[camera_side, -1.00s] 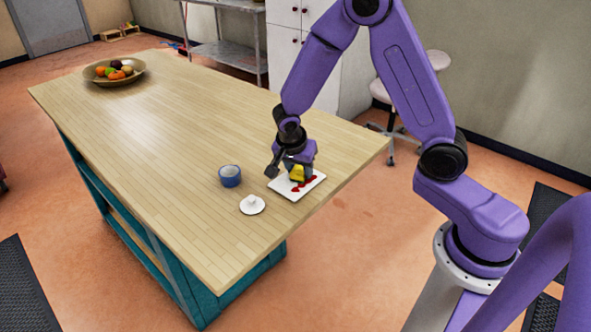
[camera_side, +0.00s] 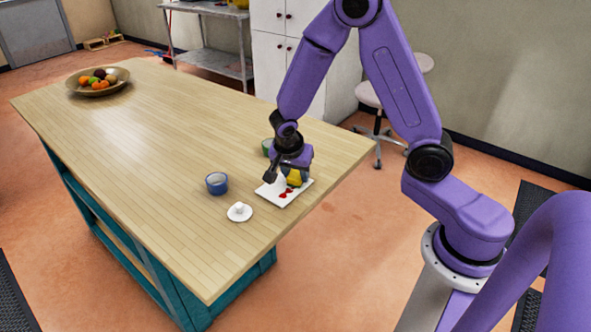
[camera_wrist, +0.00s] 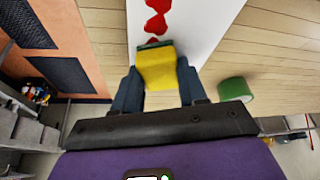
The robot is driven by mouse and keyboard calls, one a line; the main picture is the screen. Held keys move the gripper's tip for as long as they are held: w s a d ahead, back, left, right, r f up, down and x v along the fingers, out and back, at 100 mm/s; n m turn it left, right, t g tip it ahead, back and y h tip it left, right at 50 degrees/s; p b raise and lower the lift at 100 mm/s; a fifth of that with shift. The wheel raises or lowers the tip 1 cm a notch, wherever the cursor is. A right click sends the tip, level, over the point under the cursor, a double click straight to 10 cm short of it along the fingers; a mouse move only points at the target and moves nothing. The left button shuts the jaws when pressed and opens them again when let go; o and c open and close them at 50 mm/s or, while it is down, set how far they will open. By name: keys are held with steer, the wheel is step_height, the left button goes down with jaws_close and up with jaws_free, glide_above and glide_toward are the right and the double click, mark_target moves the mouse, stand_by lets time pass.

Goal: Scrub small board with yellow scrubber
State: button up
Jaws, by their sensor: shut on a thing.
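My gripper (camera_side: 291,170) is shut on the yellow scrubber (camera_side: 298,177), which has a dark green pad along one edge. In the wrist view the scrubber (camera_wrist: 157,70) sits between my two fingers. It is over the right side of the small white board (camera_side: 268,192); whether the pad touches the board cannot be made out. Red stains (camera_side: 286,194) show on the board. In the wrist view the stains (camera_wrist: 156,25) run along the white board (camera_wrist: 205,25) up to the scrubber's pad.
A blue cup (camera_side: 217,184) and a white lid with a knob (camera_side: 239,212) stand left of the board. A green round thing (camera_side: 267,147) is just behind my gripper. A fruit bowl (camera_side: 98,82) is at the far end of the wooden table (camera_side: 170,150), whose middle is clear.

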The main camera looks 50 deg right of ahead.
mark_target(283, 191)
steer(key=shift+a, duration=3.05)
step_height(283, 191, up, 8)
steer(key=shift+s+d+f+n+t+y, duration=0.1)
steer(key=shift+d+n+t+y, duration=0.55)
steer(key=shift+n, duration=1.7)
steer(key=shift+s+d+f+n+t+y, duration=0.1)
steer(key=shift+d+n+t+y, duration=0.55)
steer(key=shift+n, duration=1.75)
steer(key=shift+d+f+n+t+y, duration=0.1)
steer(key=shift+d+n+t+y, duration=0.55)
steer(key=shift+n, duration=1.7)
steer(key=shift+a+g+y, duration=0.25)
steer(key=shift+g, duration=0.1)
